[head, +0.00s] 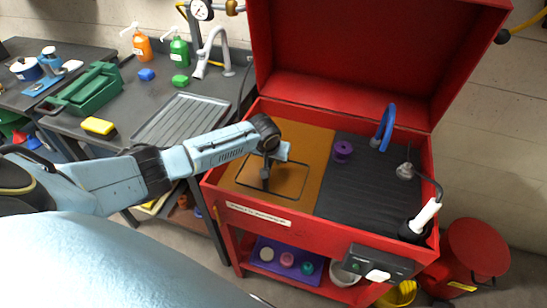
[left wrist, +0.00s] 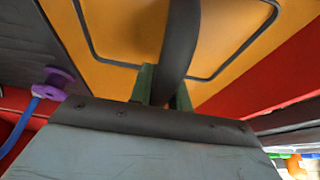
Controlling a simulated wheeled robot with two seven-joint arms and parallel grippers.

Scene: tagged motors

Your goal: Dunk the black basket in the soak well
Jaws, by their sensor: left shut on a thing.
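The soak well (head: 320,160) is the left bay of the red washer, filled with orange liquid. The black basket (head: 303,186) sits in it. Its rim shows as a thin black outline with orange inside, level with or close to the surface; its body is hidden. My left gripper (head: 265,172) is over the basket, shut on its black handle. In the left wrist view the handle (left wrist: 181,40) runs between the green fingertips of the gripper (left wrist: 162,88), and the rim surrounds it on the orange. My right gripper is not in view.
A ribbed black deck (head: 365,190) fills the washer's right half, with a purple spool (head: 343,150), a blue spout (head: 386,125) and a white-handled brush (head: 425,215). The raised red lid (head: 375,50) stands behind. A drain board (head: 182,120) and green caddy (head: 88,90) are left.

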